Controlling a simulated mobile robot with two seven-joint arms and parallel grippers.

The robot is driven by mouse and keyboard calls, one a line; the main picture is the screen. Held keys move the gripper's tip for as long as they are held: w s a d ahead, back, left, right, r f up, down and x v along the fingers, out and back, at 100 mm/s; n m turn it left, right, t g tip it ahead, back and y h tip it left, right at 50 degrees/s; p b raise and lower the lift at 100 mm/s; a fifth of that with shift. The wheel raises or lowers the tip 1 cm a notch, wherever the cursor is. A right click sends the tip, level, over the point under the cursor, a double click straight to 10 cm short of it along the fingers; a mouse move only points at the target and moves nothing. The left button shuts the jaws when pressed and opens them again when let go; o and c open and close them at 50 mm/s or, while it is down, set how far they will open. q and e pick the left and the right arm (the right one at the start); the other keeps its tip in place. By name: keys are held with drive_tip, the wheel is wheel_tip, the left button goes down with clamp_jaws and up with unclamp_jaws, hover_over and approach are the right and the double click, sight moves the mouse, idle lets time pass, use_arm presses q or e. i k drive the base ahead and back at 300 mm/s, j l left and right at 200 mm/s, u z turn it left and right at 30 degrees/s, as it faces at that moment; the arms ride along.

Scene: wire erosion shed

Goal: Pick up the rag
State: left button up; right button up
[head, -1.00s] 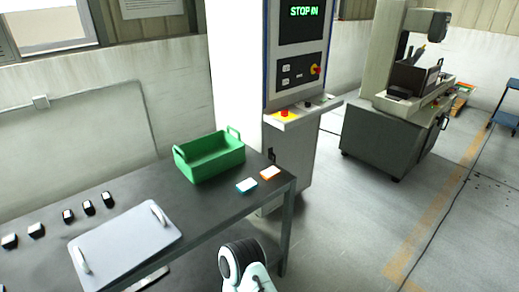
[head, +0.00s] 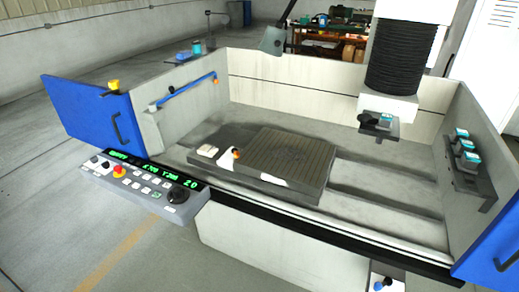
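I cannot pick out a rag with certainty in the head view. A small pale, flat-topped item (head: 207,151) lies at the left end of the machine's work area; it is too small to tell whether it is cloth or a block. Beside it, a white piece with an orange knob (head: 236,154) sits at the edge of the dark ribbed plate (head: 285,154). Neither of my grippers is in view.
The open-fronted machine tank has grey side walls (head: 186,105) and open blue doors (head: 90,110). A control panel (head: 150,184) juts out at front left. A black bellows head (head: 400,55) hangs over the right side. A shelf (head: 468,170) holds teal-topped items. Floor at left is clear.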

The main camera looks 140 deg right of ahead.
sight(209, 151)
drive_tip(key=z, duration=4.15)
drive_tip(key=i+j+z, duration=0.3)
drive_tip(key=i+j, duration=0.6)
